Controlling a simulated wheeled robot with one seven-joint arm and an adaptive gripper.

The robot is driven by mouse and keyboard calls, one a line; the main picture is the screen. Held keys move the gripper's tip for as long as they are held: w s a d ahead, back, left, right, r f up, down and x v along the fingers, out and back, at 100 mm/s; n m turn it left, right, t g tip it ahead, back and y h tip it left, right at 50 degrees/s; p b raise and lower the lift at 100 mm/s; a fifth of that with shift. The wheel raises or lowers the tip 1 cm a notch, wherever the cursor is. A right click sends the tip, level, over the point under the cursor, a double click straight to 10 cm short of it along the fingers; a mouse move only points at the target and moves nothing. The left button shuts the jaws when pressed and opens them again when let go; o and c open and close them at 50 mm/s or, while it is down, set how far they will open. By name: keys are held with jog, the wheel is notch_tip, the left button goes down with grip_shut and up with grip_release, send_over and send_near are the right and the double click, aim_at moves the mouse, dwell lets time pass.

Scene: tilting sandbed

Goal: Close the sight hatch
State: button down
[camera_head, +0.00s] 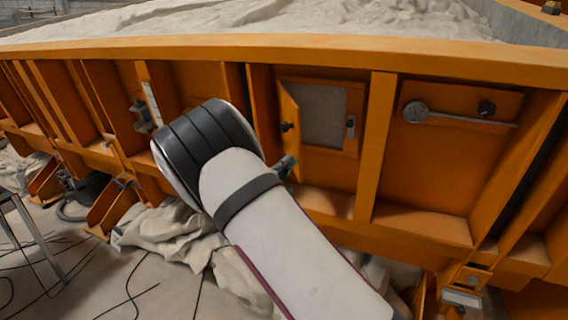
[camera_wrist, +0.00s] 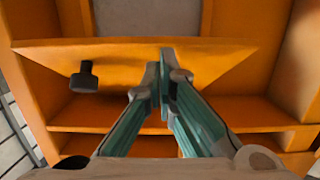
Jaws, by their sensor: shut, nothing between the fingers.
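The sight hatch door (camera_head: 289,115) is an orange panel swung outward at the left side of its frame, with a black knob on it. Behind it the grey pane (camera_head: 322,115) shows uncovered. In the wrist view the door (camera_wrist: 210,62) spans the picture, its black knob (camera_wrist: 84,78) left of my fingers. My gripper (camera_wrist: 164,70) is shut and empty, its fingertips over the door panel; I cannot tell if they touch it. In the head view my gripper (camera_head: 286,166) shows just below the door, partly hidden by my arm.
A small catch (camera_head: 351,127) sits at the frame's right side. Orange ribs (camera_head: 375,145) stand out on both sides of the hatch bay. A round gauge with a rod (camera_head: 416,112) is mounted to the right. Crumpled cloth (camera_head: 165,235) and cables lie on the floor below.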

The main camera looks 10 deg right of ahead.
aim_at(301, 157)
jog(key=shift+s+d+r+p, duration=0.1)
jog(key=shift+d+p, duration=0.15)
jog(key=shift+d, duration=0.65)
jog(key=shift+s+d+r+p, duration=0.1)
jog(key=shift+d+p, duration=0.15)
jog(key=shift+d, duration=0.6)
jog(key=w+d+r, duration=0.1)
jog(key=w+d, duration=0.1)
jog(key=d, duration=0.5)
jog(key=w+d+r+p, duration=0.1)
jog(key=w+d, duration=0.2)
jog(key=d, duration=0.5)
jog(key=shift+d+r, duration=0.1)
